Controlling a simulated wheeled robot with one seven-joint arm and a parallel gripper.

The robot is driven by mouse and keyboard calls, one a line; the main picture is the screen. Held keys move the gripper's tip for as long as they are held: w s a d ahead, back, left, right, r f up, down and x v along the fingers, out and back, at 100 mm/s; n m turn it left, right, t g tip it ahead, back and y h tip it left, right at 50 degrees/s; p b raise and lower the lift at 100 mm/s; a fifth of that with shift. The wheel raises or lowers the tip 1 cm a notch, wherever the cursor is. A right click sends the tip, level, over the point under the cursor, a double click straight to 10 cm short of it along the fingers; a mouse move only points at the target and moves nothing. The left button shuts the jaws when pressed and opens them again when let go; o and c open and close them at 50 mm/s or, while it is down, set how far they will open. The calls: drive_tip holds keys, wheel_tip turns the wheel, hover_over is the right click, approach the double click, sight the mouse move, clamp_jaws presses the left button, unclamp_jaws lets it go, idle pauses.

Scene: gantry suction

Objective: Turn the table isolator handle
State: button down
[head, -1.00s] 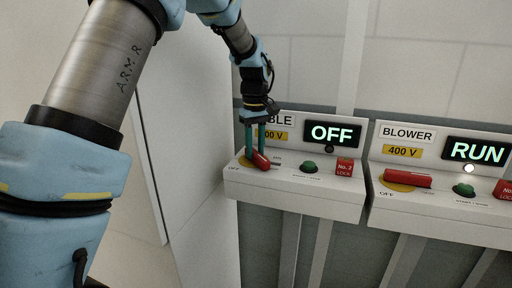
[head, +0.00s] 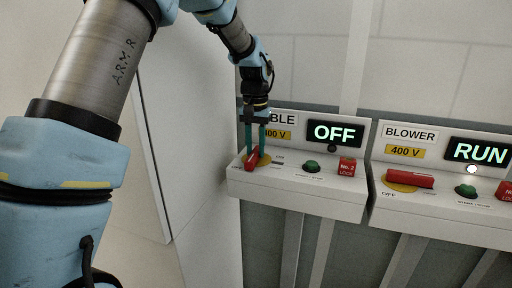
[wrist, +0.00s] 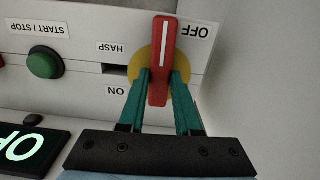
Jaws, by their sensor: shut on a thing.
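The table isolator handle (head: 253,158) is a red bar on a yellow disc (head: 265,160), on the left end of the left control box. In the wrist view the red handle (wrist: 162,62) stands upright in the picture, its white line pointing beside the OFF label (wrist: 197,32). The ON label (wrist: 117,90) is lower left of it. My gripper (head: 256,152) reaches down from above with its green fingers on both sides of the handle. It also shows in the wrist view (wrist: 160,85), shut on the handle. The box's display (head: 335,133) reads OFF.
A green start/stop button (head: 312,166) and a red No. 2 lock (head: 347,166) sit right of the handle. The blower box (head: 440,205) stands further right, its display reading RUN. A pale wall panel (head: 190,130) is close on the left.

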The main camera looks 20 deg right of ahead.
sight(255, 151)
drive_tip(key=shift+m, duration=0.3)
idle(0.4)
drive_tip(key=c, duration=0.6)
unclamp_jaws()
wheel_tip(255, 151, up, 11)
drive_tip(key=b, duration=0.2)
drive_tip(key=shift+f, duration=0.1)
